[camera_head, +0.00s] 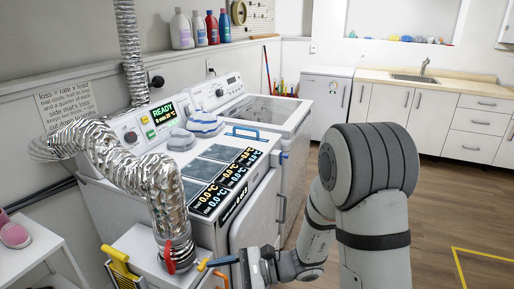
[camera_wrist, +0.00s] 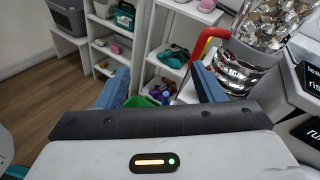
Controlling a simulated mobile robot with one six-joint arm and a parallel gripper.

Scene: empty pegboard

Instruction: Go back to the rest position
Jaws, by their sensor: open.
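My gripper (camera_head: 220,268) is low in the head view, in front of the dryer and beside the lower end of the foil duct. In the wrist view my gripper (camera_wrist: 160,70) shows two blue fingers spread well apart, with nothing between them. A silver foil duct (camera_head: 165,205) runs down to a small white stand, with a red handle (camera_head: 169,257) near its lower end. In the wrist view the foil duct (camera_wrist: 240,65) and the curved red handle (camera_wrist: 203,42) are just right of the right finger. Whether they touch is unclear.
A white dryer (camera_head: 210,165) with a lit "READY" display stands at left, with a washing machine (camera_head: 262,108) behind it. White shelves (camera_wrist: 118,50) with small items stand beyond the fingers. Open wooden floor (camera_head: 440,215) lies at right.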

